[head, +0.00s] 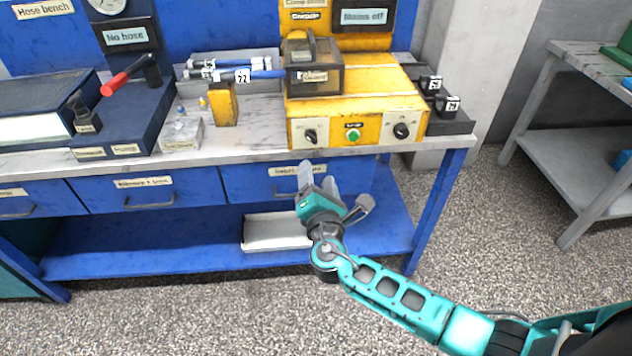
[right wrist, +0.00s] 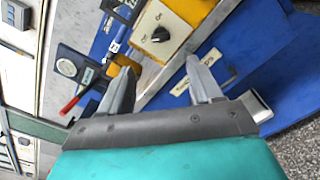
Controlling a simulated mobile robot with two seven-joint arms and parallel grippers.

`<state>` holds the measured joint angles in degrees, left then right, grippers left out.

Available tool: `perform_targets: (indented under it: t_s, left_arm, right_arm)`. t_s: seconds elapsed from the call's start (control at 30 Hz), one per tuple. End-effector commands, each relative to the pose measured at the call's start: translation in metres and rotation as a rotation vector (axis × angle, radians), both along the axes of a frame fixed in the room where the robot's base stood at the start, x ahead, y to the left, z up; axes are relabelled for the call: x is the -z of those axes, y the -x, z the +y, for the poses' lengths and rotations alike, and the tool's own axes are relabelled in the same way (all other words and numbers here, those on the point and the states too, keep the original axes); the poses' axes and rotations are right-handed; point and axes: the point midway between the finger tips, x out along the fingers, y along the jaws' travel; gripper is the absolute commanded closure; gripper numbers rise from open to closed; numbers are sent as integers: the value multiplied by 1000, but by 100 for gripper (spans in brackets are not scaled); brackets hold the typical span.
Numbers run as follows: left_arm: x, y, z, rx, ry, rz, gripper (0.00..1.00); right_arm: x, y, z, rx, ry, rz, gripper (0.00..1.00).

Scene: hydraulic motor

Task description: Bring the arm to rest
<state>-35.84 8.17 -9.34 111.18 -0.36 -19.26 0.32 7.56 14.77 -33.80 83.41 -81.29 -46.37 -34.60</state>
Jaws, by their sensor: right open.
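My right arm reaches in from the lower right of the head view. Its teal gripper (head: 318,180) hangs in the air in front of the bench's drawer fronts, below the yellow machine (head: 360,128). The right gripper also shows in the right wrist view (right wrist: 160,85), with its two grey fingers apart and nothing between them. The bench edge and a blue drawer front (right wrist: 235,60) lie beyond the fingers there. My left gripper is not in view.
The blue bench (head: 220,152) carries a dark blue unit with a red-handled lever (head: 122,78), numbered hoses (head: 240,74) and black numbered blocks (head: 447,104). A white tray (head: 272,232) sits on the lower shelf. A grey table (head: 570,115) stands at right. Speckled floor is free between.

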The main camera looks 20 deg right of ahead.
Motion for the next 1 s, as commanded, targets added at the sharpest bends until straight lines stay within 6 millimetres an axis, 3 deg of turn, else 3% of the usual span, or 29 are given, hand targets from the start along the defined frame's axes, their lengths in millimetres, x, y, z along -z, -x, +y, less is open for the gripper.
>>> perform_targets:
  t_s: [0.67,0.83,1.0]
  left_arm:
    - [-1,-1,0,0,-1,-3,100]
    - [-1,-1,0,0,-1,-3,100]
    - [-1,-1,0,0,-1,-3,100]
  right_arm:
    - [5,3,-1,0,-34,14,36]
    - [50,36,1,14,-349,133,36]
    - [103,100,12,91,-922,275,36]
